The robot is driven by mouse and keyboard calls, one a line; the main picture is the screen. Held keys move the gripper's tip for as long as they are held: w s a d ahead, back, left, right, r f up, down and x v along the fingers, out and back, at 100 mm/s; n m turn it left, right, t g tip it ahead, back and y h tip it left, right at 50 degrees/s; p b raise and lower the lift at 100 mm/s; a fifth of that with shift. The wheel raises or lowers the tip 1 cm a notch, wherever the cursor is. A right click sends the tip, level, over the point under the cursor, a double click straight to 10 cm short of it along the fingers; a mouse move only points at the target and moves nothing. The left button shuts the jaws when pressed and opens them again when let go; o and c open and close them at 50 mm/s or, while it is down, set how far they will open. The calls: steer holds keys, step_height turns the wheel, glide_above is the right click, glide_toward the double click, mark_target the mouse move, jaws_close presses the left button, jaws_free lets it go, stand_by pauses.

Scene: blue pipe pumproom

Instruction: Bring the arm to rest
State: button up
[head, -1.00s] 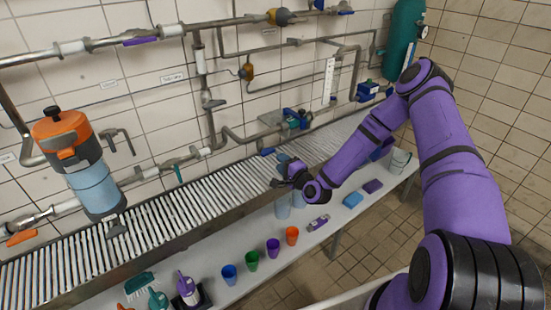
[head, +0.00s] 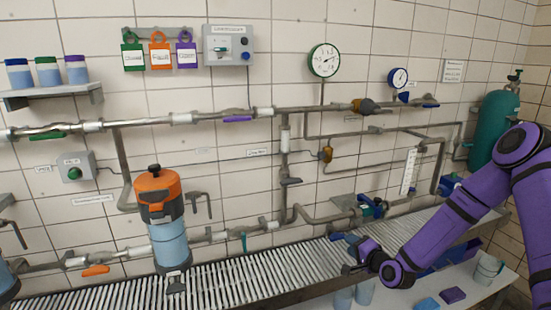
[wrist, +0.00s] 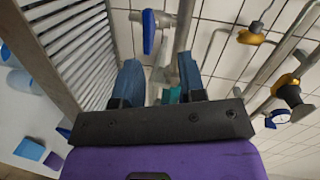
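My purple arm (head: 455,225) reaches in from the right in the head view, bent at a high elbow, with its forearm sloping down to the left. My gripper (head: 346,254) is at its end, over the slatted grating (head: 250,278) and apart from the wall pipes. In the wrist view my gripper (wrist: 160,82) shows two blue fingers held wide apart. Nothing is between them but background: pipe, tiles and a teal shape.
Light blue cups (head: 364,293) stand just below my gripper. Blue valve parts (head: 372,208) are on the pipework behind it. An orange-topped canister (head: 160,215) is at left, a green cylinder (head: 494,130) at right. Boxes (head: 453,295) and a bucket (head: 487,268) are on the bench.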

steer(key=s+d+r+n+g+h, duration=0.1)
steer(key=s+r+n+g+h, duration=0.2)
steer(key=r, duration=0.6)
steer(key=s+d+r+n+g+h, duration=0.1)
steer(key=s+d+r+n, duration=0.15)
steer(key=s+r, duration=0.45)
steer(key=s+d+r+n+g+h, duration=0.1)
steer(key=s+r+n+g+h, duration=0.15)
steer(key=r, duration=0.85)
steer(key=s+r+n+g, duration=0.1)
steer(key=s+r, duration=0.3)
steer(key=s, duration=0.5)
steer(key=s+r, duration=0.4)
steer(key=s, duration=0.5)
steer(key=s+r+n+g, duration=0.1)
steer(key=s+r, duration=0.3)
steer(key=s, duration=0.5)
steer(key=shift+s+a+n+g, duration=0.3)
steer(key=shift+a+g, duration=0.05)
steer(key=shift+a, duration=0.05)
steer(key=shift+o, duration=0.3)
